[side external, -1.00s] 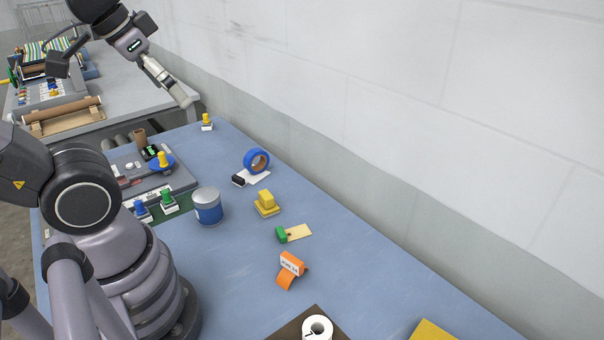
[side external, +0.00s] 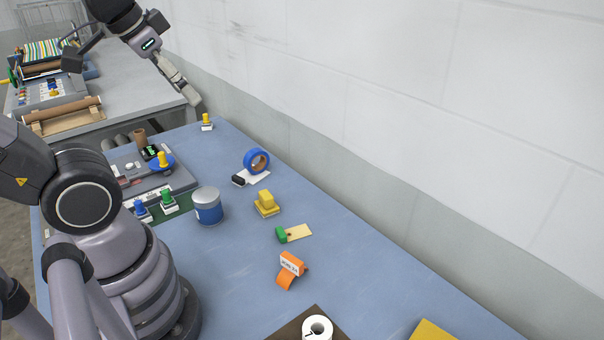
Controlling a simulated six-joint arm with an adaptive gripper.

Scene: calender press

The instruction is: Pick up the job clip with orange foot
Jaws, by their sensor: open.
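The job clip with orange foot (side external: 286,281) stands on the blue table top in the near middle. It has an orange body with a white lettered label facing the camera. My gripper (side external: 196,106) is high at the upper left, far from the clip, over the far end of the table. It is open and empty, its fingers pointing down and right, close in the picture to a yellow-knobbed piece (side external: 207,121).
Behind the clip are a green clip on a pale tag (side external: 297,233), a yellow block (side external: 266,203) and a blue tape roll (side external: 257,161). A blue-and-white can (side external: 207,206) stands left. Table around the clip is clear.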

